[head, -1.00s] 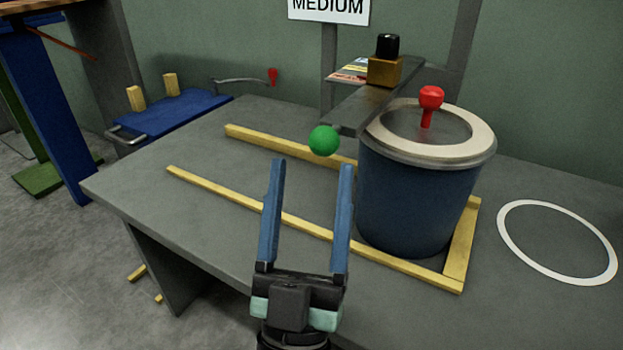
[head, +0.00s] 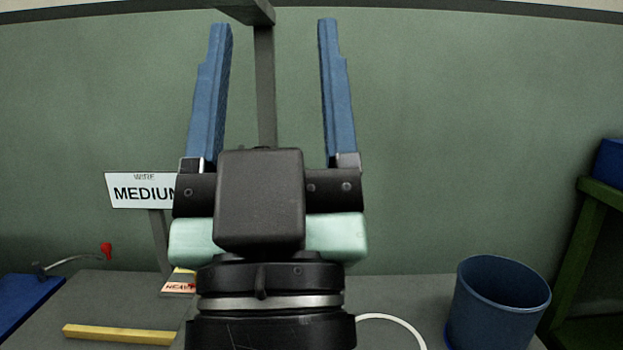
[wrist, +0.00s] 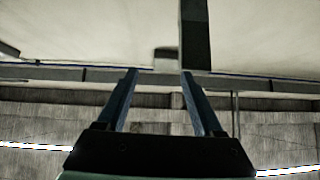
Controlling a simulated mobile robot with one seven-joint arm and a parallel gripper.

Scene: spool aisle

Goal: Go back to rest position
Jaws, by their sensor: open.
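My gripper (head: 275,30) is raised high in the head view, with its two blue fingers pointing up and spread wide apart. It is open and nothing is between the fingers. It also shows in the wrist view (wrist: 160,75), where the fingers point toward the ceiling and upper wall, with only background between them. My gripper and wrist hide the middle of the grey table (head: 105,300) in the head view.
A MEDIUM sign (head: 140,191) stands behind the table at left. A yellow rail (head: 118,334) and part of a white ring (head: 402,326) lie on the tabletop. A blue bucket (head: 500,305) stands at right, near a green frame (head: 585,240). A grey post (head: 265,90) rises behind my gripper.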

